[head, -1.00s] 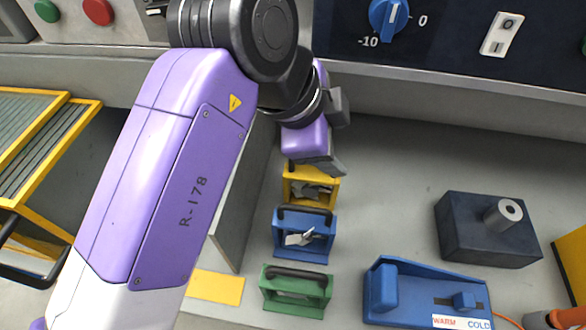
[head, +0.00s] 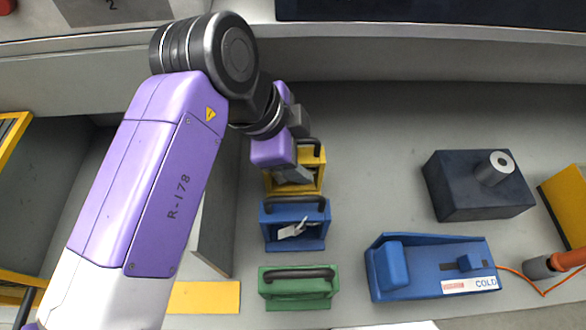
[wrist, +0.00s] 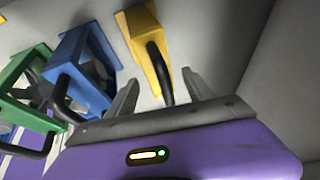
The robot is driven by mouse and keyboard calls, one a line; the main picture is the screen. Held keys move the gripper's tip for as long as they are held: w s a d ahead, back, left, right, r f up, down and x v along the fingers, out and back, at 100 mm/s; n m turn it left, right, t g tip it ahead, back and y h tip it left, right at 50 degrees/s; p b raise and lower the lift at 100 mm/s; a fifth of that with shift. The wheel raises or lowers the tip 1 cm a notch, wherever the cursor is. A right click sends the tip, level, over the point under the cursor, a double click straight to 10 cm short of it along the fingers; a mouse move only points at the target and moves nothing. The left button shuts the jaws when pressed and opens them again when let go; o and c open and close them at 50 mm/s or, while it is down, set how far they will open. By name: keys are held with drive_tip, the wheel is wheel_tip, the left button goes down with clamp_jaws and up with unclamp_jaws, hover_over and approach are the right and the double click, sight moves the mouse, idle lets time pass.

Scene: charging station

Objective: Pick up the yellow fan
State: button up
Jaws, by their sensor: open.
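The yellow fan (head: 318,181) is a boxy yellow frame with a dark handle, the farthest of three in a column on the grey surface. My gripper (head: 296,176) partly covers it in the head view. In the wrist view the yellow fan (wrist: 143,42) lies ahead of my open gripper (wrist: 163,88). Its dark handle (wrist: 160,75) reaches down toward the gap between the two fingers. I see no contact, and the jaws hold nothing.
A blue fan (head: 296,244) and a green fan (head: 298,302) stand nearer in the same column. A grey upright panel (head: 215,225) rises to their left.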

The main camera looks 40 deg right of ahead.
drive_tip(key=shift+c, duration=0.4)
clamp_jaws()
idle(1.1)
